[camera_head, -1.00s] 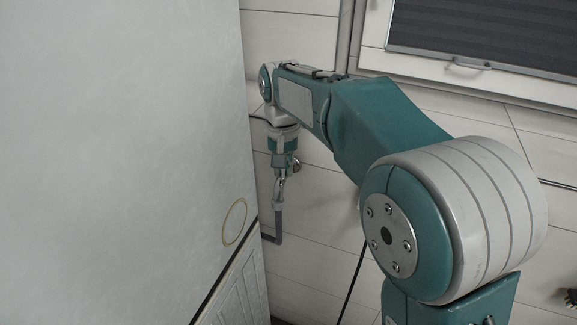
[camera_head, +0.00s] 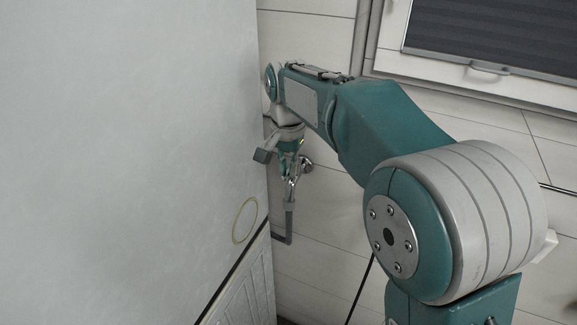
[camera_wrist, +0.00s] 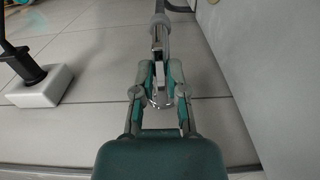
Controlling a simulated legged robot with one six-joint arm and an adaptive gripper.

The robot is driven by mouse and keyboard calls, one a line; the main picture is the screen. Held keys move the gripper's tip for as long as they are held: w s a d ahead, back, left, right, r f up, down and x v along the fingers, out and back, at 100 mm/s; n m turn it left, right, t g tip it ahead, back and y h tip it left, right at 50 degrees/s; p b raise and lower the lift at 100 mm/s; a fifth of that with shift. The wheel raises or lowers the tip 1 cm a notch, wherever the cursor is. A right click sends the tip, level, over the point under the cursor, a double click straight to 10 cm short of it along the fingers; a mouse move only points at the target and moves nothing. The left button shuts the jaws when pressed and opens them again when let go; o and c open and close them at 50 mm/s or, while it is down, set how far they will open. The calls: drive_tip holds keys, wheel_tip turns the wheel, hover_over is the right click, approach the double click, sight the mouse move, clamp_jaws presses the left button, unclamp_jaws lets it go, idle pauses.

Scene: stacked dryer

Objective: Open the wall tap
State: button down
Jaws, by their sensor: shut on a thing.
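The wall tap (camera_head: 292,184) is a small chrome fitting low on the tiled wall, beside the big pale panel. A grey hose (camera_head: 289,222) hangs from it and bends left at the bottom. My gripper (camera_head: 289,172) points down at the tap from above. In the wrist view, the fingers of my gripper (camera_wrist: 159,78) are closed around a slim metal part of the tap (camera_wrist: 157,48), which looks like its handle. The fingers hide part of it, so I cannot tell exactly how far the handle is turned.
The large pale panel (camera_head: 130,150) stands close to the left of my gripper. A window with a dark blind (camera_head: 500,35) is at upper right. In the wrist view, a black rod on a white block (camera_wrist: 42,86) stands at left. A black cable (camera_head: 361,288) hangs lower down.

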drive_tip(key=shift+a+f, duration=0.1)
drive_tip(key=c, duration=0.7)
unclamp_jaws()
drive_tip(key=shift+a, duration=0.1)
wheel_tip(320, 180, up, 12)
drive_tip(key=shift+w+a+f, duration=0.1)
